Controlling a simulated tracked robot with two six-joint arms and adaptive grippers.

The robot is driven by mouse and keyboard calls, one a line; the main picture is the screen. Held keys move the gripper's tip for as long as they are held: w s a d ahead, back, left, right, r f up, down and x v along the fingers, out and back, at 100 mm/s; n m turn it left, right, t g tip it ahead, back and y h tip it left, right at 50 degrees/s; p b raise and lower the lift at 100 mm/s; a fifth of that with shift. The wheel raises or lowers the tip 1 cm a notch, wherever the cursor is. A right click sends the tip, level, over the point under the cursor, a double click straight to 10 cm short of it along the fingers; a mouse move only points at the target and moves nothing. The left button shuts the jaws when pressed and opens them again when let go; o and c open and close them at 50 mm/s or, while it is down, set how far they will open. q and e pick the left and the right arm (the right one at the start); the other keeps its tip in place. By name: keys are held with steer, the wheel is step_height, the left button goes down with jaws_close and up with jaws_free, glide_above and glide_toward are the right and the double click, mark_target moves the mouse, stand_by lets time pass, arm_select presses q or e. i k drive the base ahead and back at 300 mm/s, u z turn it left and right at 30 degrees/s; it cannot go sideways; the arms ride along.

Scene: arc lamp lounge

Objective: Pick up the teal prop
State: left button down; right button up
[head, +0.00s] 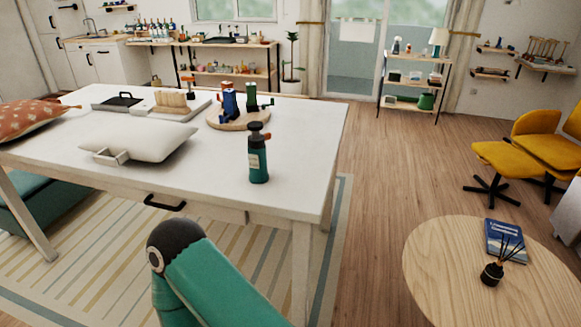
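The teal prop (258,165) stands upright on the white table (225,180), near its front right part. It looks like a small bottle or torch with a teal body, a pale label, a black head and an orange knob on its right. It is fully visible and nothing touches it. Neither of my grippers shows in the head view.
A round wooden board (216,123) with a blue item (229,103) and a dark green item (252,95) lies behind the prop. A white cushion (142,140) is to its left. A round wood table (445,268) holds a blue book (505,240) and a reed diffuser (492,273). Wooden floor (385,175) between the tables is clear.

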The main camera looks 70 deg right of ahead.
mark_target(257, 158)
steer(key=k, duration=0.7)
steer(key=z, duration=1.15)
steer(key=i, duration=0.9)
steer(key=z, duration=0.15)
